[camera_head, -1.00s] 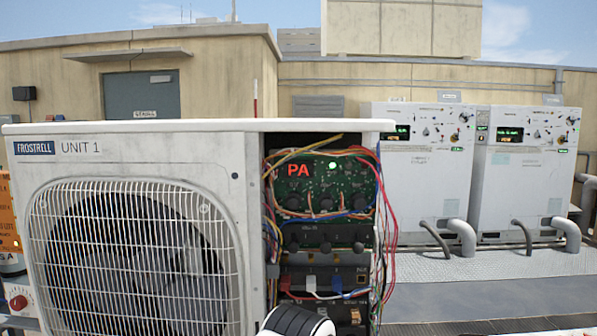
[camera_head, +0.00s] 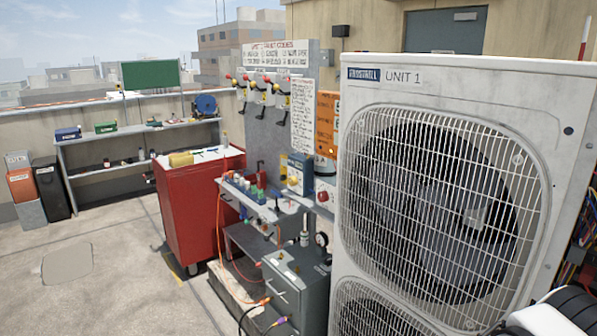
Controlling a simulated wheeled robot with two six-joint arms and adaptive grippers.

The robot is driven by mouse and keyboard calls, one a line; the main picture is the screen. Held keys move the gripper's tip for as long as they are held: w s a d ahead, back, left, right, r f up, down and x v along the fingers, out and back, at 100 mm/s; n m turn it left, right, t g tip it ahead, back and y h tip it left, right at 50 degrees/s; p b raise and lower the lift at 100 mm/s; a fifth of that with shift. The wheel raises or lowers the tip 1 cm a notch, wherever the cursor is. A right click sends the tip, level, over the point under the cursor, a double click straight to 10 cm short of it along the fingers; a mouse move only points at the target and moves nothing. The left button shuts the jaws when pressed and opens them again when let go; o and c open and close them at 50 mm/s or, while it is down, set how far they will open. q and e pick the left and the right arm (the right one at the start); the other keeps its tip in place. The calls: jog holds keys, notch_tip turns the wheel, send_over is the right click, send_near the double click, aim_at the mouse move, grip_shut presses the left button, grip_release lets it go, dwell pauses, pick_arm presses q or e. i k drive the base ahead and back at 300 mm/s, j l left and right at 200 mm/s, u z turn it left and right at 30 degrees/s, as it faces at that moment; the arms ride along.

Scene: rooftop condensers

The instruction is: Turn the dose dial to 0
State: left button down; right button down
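I cannot make out a dial marked as the dose dial. A blue box with a yellow round part (camera_head: 293,181) stands at the back of the small work shelf (camera_head: 268,208), left of the condenser. A grey machine (camera_head: 297,288) with a small round gauge (camera_head: 321,240) stands below that shelf. Any dial markings there are too small to read. Neither gripper shows. A white and black part of my arm (camera_head: 560,312) shows at the bottom right, in front of the condenser.
The large condenser marked UNIT 1 (camera_head: 395,75) fills the right side. A red cabinet (camera_head: 193,220) stands left of the shelf. A panel with several levers (camera_head: 268,130) rises behind it. Hoses (camera_head: 221,240) hang by the grey machine. The floor (camera_head: 110,290) at left is mostly clear.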

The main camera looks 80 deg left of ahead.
aim_at(292, 180)
jog(key=u, duration=2.6)
jog(key=i+j+z, duration=0.2)
jog(key=i+j, duration=0.1)
